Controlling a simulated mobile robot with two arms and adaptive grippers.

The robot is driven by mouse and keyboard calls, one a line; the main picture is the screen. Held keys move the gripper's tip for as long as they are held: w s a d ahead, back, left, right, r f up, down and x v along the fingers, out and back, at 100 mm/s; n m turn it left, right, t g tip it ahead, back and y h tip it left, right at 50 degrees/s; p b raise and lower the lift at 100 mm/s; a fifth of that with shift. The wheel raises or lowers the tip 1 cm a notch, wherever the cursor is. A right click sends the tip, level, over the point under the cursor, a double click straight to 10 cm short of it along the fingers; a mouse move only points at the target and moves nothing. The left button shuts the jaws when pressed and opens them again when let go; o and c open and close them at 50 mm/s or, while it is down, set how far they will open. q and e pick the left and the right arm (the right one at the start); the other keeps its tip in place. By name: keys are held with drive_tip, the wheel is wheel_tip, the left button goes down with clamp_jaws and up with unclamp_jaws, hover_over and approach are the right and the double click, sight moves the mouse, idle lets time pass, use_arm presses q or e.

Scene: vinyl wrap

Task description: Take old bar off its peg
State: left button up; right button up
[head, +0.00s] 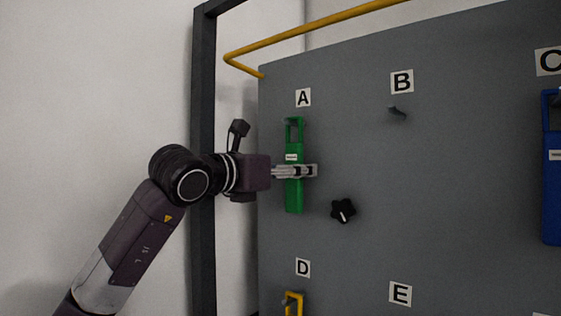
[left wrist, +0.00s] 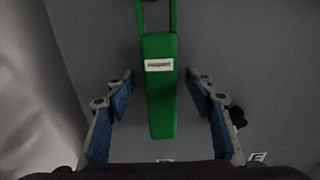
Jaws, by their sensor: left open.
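A green bar (head: 294,195) with a loop handle hangs upright under label A on the grey panel; it also shows in the left wrist view (left wrist: 161,105). Its small white tag (left wrist: 159,65) faces out. My left gripper (head: 308,171) is at the bar's middle in the head view. In the left wrist view its blue-padded fingers (left wrist: 161,84) are open, one on each side of the bar, with a gap on both sides. The peg at the top of the loop is mostly hidden. My right gripper is not in view.
An empty peg (head: 397,111) is under label B. A black knob (head: 343,210) is right of and below the green bar. A blue bar (head: 552,190) hangs under C and a yellow one (head: 293,303) under D. A yellow rail (head: 320,24) runs above.

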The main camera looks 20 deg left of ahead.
use_arm(q)
drive_tip(key=shift+w+d, duration=0.15)
drive_tip(key=shift+w, duration=0.2)
drive_tip(key=shift+c, duration=0.3)
drive_tip(key=c, duration=1.3)
drive_tip(key=shift+r+p, duration=0.55)
drive_tip(key=shift+r, duration=0.3)
